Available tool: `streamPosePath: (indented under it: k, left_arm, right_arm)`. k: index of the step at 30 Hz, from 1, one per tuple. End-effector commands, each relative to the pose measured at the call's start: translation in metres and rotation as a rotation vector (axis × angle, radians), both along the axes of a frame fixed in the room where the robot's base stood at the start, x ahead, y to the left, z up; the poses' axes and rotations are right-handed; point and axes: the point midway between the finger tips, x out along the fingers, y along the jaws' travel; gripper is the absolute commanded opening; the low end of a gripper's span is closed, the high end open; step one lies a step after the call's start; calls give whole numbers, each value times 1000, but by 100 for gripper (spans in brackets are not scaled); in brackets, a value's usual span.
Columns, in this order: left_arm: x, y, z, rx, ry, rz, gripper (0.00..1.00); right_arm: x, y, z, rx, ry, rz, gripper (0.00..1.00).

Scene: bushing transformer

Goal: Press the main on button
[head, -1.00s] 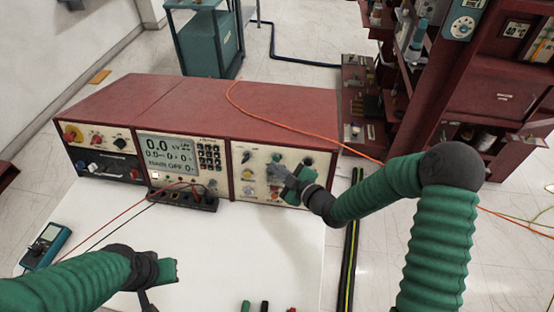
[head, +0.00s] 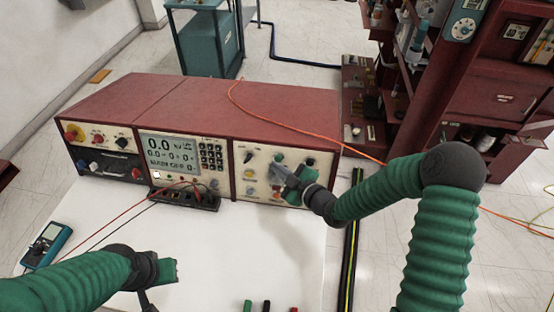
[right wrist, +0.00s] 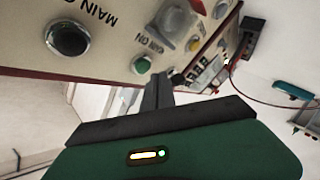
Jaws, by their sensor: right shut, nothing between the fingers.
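The control console's right panel (head: 263,186) faces me with several knobs and buttons. My right gripper (head: 276,171) is in front of this panel, shut and empty. In the right wrist view, the shut fingers (right wrist: 158,80) point at the panel beside a small green button (right wrist: 143,65) labelled "MAIN ON". Whether the tips touch the panel I cannot tell. A larger dark round button (right wrist: 68,38) with a metal ring sits to its left under a partly cut-off "MAIN" label. My left gripper (head: 150,298) hangs low over the white table, far from the panel; its fingers are barely visible.
The console's screen (head: 170,152) shows "0.0" and a line starting "MAIN", the rest unclear. A terminal box (head: 184,198) with red and black leads lies in front. A blue meter (head: 47,245) is at the left. The white table (head: 235,250) is mostly clear.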

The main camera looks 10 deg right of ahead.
Motion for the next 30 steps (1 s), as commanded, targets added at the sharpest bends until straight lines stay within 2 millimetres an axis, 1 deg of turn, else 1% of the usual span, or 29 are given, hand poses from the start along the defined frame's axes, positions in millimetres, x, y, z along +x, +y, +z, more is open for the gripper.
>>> streamPosePath:
  k: [8, 16, 30]
  left_arm:
    - [0, 0, 0, 0, 0, 0, 0]
    - [0, 0, -4, 0, 0, 0, 0]
    - [0, 0, -5, 0, 0, 0, 0]
  right_arm:
    - [0, 0, 0, 0, 1, -1, 0]
    - [6, -2, -1, -1, 0, 0, 0]
    - [8, -3, -1, 0, 0, 0, 0]
